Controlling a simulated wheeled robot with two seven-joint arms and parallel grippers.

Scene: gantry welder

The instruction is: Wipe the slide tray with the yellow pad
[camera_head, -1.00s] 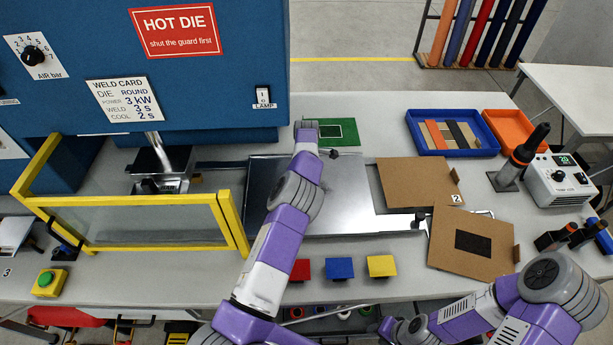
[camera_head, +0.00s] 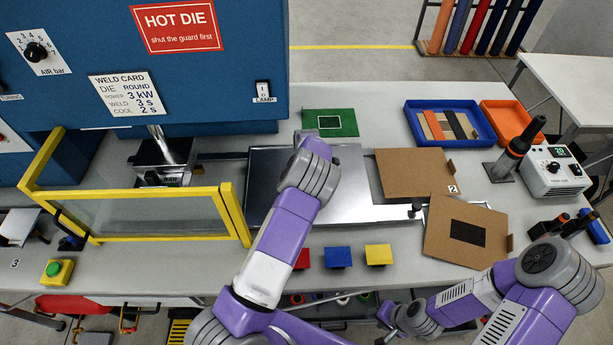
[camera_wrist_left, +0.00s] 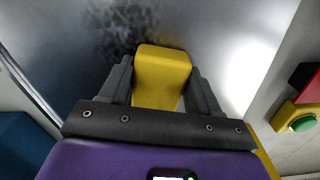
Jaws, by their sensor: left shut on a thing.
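The slide tray (camera_head: 345,185) is a shiny metal plate in the middle of the bench in the head view. In the left wrist view the tray (camera_wrist_left: 225,50) fills most of the picture, with a dark smudge (camera_wrist_left: 125,30) beyond the pad. My left gripper (camera_wrist_left: 160,85) is shut on the yellow pad (camera_wrist_left: 162,75), over the tray. I cannot tell whether the pad touches the metal. In the head view my left arm hides this gripper and the pad. My right gripper (camera_head: 386,338) is low at the bottom edge, away from the tray; its jaws are unclear.
The yellow guard frame (camera_head: 233,215) stands left of the tray. Brown boards (camera_head: 415,172) lie at its right, a green card (camera_head: 330,122) behind it. Red (camera_head: 302,259), blue (camera_head: 338,257) and yellow (camera_head: 378,255) blocks sit along the bench front.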

